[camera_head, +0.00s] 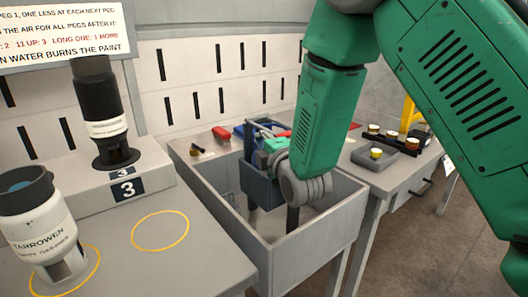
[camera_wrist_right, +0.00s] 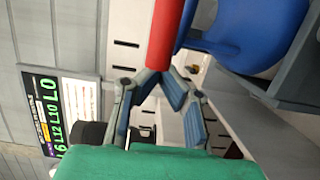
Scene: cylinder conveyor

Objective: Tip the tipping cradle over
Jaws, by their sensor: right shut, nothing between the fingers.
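The tipping cradle (camera_head: 259,187) is a dark blue-grey holder on posts inside a grey open trough in the head view. It is partly hidden by my right wrist. My right gripper (camera_head: 264,133) is by the cradle's top and is shut and empty. In the right wrist view my gripper's blue-padded fingers (camera_wrist_right: 166,75) come close to a red bar (camera_wrist_right: 164,35); I cannot tell if they touch. A blue rounded part (camera_wrist_right: 240,30) and a grey plate (camera_wrist_right: 262,92) lie right of the bar. My left gripper is not in view.
The grey trough (camera_head: 315,235) has raised walls around the cradle. A black bottle (camera_head: 99,105) stands on the block marked 3, and a white-labelled bottle (camera_head: 43,235) stands at front left. A tray (camera_head: 390,160) with small items sits on the right-hand bench.

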